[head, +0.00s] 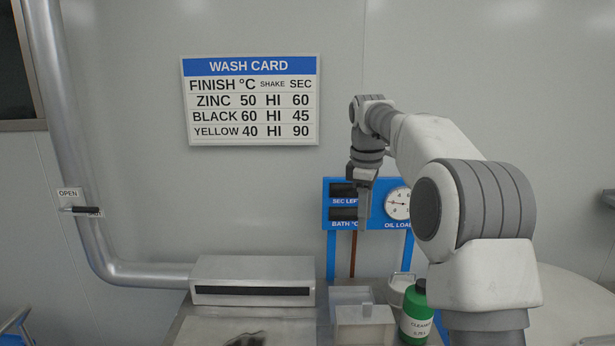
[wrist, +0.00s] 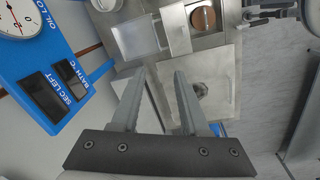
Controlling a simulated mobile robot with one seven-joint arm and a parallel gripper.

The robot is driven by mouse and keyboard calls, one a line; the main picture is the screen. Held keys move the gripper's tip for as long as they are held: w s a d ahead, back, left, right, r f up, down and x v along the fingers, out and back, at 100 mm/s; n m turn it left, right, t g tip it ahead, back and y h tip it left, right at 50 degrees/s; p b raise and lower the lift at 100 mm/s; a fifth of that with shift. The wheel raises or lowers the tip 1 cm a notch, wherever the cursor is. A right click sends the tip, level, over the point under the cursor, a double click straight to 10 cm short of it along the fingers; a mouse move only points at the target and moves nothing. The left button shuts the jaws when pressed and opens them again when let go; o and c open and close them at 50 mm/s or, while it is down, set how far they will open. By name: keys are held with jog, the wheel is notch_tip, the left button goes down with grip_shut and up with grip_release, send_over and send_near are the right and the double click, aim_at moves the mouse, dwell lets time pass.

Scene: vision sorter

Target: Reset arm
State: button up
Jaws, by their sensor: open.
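My arm rises at the right of the head view and reaches forward, with my gripper (head: 363,218) hanging down in front of the blue panel (head: 378,222). In the wrist view my gripper (wrist: 158,82) is open, its two fingers apart with nothing between them. The fingers point over the steel bench (wrist: 222,65), above its surface. My gripper partly hides the panel's two dark displays in the head view.
A round gauge (head: 398,204) is on the panel. Below stand a green bottle (head: 416,318), a small metal box (head: 364,325) and a steel slotted unit (head: 253,279). A wash card (head: 250,101) hangs on the wall. A pipe (head: 70,150) runs down the left.

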jog(key=s+r+m+t+b, duration=0.1)
jog(key=s+r+m, duration=0.15)
jog(key=s, duration=0.75)
jog(key=s+r+m+t, duration=0.2)
jog(key=s+m, duration=0.2)
jog(key=s, duration=0.5)
jog(key=s+f+m, duration=0.3)
jog(key=s+f, duration=0.2)
jog(key=s, duration=0.3)
jog(key=s+d+f+m+t+b, duration=0.1)
jog(key=s+f+m, duration=0.3)
jog(key=s, duration=0.5)
jog(key=shift+d+f+t+y, duration=0.15)
jog(key=shift+f+t+y, duration=0.15)
jog(key=shift+f, duration=0.1)
